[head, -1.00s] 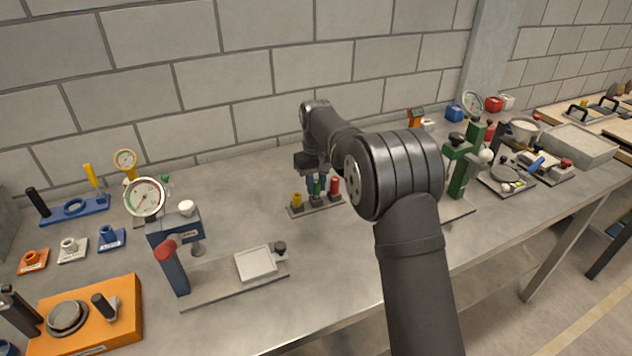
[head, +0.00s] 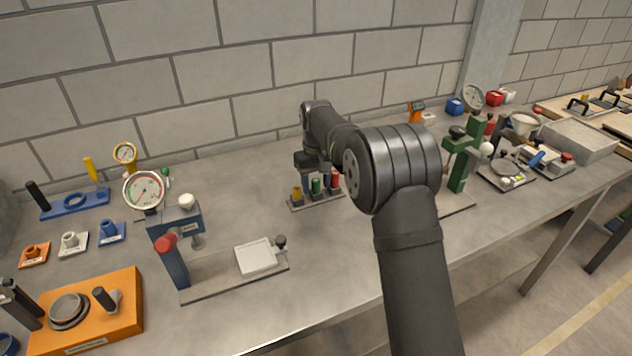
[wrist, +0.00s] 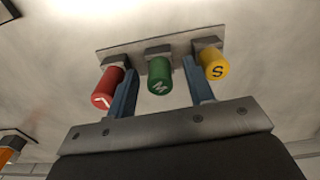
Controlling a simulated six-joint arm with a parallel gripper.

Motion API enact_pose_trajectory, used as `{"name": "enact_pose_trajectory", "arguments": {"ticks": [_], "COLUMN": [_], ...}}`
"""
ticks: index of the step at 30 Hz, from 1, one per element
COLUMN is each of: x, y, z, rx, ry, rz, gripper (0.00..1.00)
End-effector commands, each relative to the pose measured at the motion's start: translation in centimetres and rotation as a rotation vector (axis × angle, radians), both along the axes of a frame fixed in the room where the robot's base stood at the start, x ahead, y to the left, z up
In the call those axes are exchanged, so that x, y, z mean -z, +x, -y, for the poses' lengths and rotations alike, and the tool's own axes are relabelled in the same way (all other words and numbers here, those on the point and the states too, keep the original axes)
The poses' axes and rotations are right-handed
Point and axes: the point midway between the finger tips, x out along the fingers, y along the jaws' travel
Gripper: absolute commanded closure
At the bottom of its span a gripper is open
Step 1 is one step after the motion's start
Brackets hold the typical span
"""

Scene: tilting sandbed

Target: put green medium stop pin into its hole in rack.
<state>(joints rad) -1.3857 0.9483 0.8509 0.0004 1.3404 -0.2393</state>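The green pin (wrist: 159,75), marked M, stands in the middle socket of the small grey rack (wrist: 132,51) and appears seated there. It also shows in the head view (head: 316,187). My gripper (wrist: 160,68) is open, one finger on each side of the green pin, with a clear gap on both sides. The red pin (wrist: 108,90), marked L, stands just outside the left finger. The yellow pin (wrist: 213,64), marked S, stands just outside the right finger. The rack (head: 320,200) lies on the bench under my gripper. The green pin's lower end is hidden.
A blue press (head: 180,245) with a dial gauge stands to the left of the rack on the grey bench. A green stand (head: 460,165) is to the right, beyond my arm. The bench around the rack is clear.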

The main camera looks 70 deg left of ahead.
Motion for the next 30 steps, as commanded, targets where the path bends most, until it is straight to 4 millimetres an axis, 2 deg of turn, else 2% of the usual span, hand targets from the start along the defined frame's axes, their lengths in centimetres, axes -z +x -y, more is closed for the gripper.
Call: {"name": "enact_pose_trajectory", "arguments": {"ticks": [5,8,11,24,30], "x": [-0.2,-1.1,-2.9,-13.3,-16.3], "y": [0.0,0.0,0.0,0.0,0.0], "z": [0.0,0.0,-0.1,-0.1,0.0], "rx": [0.000,0.000,0.000,0.000,0.000], "ry": [0.000,0.001,0.004,0.003,0.002], "rz": [0.000,0.000,0.001,0.001,0.000], "gripper": [0.52,0.52,0.52,0.52,0.52]}}
